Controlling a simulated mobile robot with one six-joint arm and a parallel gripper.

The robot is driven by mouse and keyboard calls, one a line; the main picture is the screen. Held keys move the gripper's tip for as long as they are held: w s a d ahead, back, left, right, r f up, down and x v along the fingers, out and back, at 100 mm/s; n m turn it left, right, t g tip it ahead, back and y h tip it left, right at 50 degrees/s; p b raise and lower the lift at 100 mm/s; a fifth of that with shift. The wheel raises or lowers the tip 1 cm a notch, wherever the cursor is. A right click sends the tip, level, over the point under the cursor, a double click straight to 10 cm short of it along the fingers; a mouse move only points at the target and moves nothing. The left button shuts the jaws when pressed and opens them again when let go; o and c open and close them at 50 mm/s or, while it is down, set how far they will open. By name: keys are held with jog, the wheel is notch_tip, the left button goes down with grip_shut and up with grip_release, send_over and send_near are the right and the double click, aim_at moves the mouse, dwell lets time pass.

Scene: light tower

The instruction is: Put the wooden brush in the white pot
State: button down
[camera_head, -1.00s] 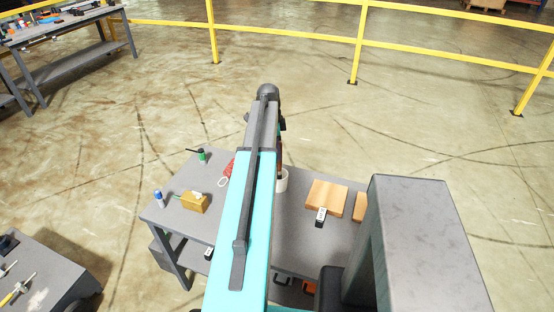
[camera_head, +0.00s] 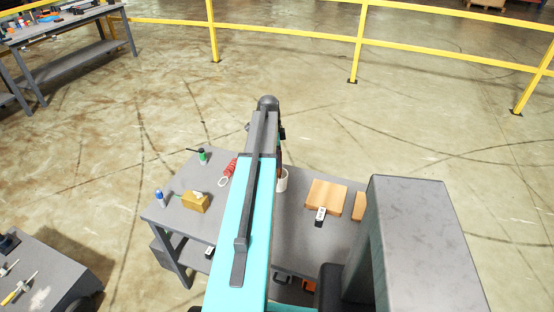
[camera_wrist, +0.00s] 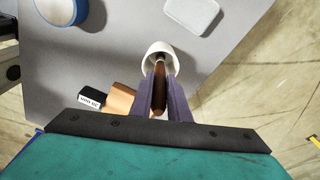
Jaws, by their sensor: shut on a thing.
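The wooden brush (camera_wrist: 159,94), dark brown, is held between the two fingers of my gripper (camera_wrist: 162,88) in the wrist view. Its far end overlaps the opening of the white pot (camera_wrist: 158,47); how deep it reaches inside I cannot tell. In the head view the white pot (camera_head: 283,183) stands on the grey table just right of my arm, partly hidden by it. A small brown bit of the brush shows just above the pot's rim there. My gripper itself is hidden behind my arm in the head view.
Wooden blocks (camera_head: 326,197) and a black-and-white box (camera_head: 320,215) lie right of the pot. A yellow box (camera_head: 195,202), blue-and-white bottle (camera_head: 160,198), green item (camera_head: 202,157) and red coiled item (camera_head: 230,168) are on the left. A white tray (camera_wrist: 195,12) lies near the pot.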

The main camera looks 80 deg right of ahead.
jog(key=shift+f, duration=0.1)
jog(key=c, duration=1.7)
grip_release()
jog(key=shift+w+a+r+b, duration=0.1)
jog(key=shift+w+r+b, duration=0.35)
jog(key=shift+r, duration=1.55)
jog(key=shift+r+b, duration=0.75)
jog(key=shift+r, duration=1.25)
jog(key=shift+w+a+r+b, duration=0.1)
jog(key=shift+w+r+b, duration=0.35)
jog(key=shift+r, duration=1.55)
jog(key=shift+s+d, duration=0.1)
jog(key=shift+s, duration=0.1)
